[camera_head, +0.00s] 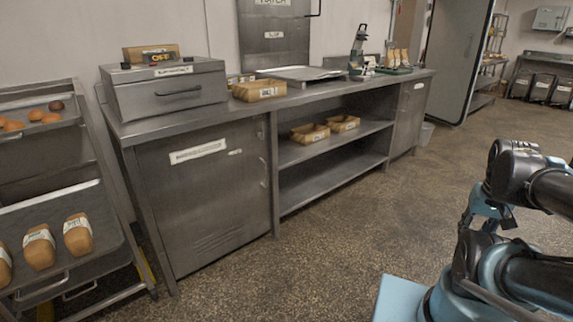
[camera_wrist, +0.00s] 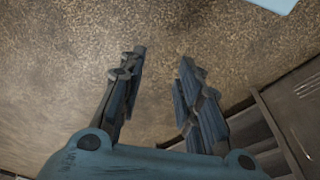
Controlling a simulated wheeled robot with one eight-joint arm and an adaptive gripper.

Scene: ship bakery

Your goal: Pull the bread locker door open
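A grey metal cabinet door (camera_head: 205,195) closes the left end of the long counter. It has a white label (camera_head: 198,151), too small to read, and a vertical handle (camera_head: 263,172) near its right edge. A second shut door (camera_head: 408,118) is at the counter's right end. I cannot tell from the labels which is the bread locker. My gripper (camera_wrist: 163,58) is open and empty in the wrist view, its fingers apart over speckled floor. In the head view my arm is at the right, apart from both doors.
Open shelves (camera_head: 335,150) with small boxes lie between the doors. A bread rack (camera_head: 75,200) stands close at the left. A metal box (camera_head: 168,88) sits on the counter. A tall door (camera_head: 455,60) stands at the back. The floor (camera_head: 330,240) before the counter is clear.

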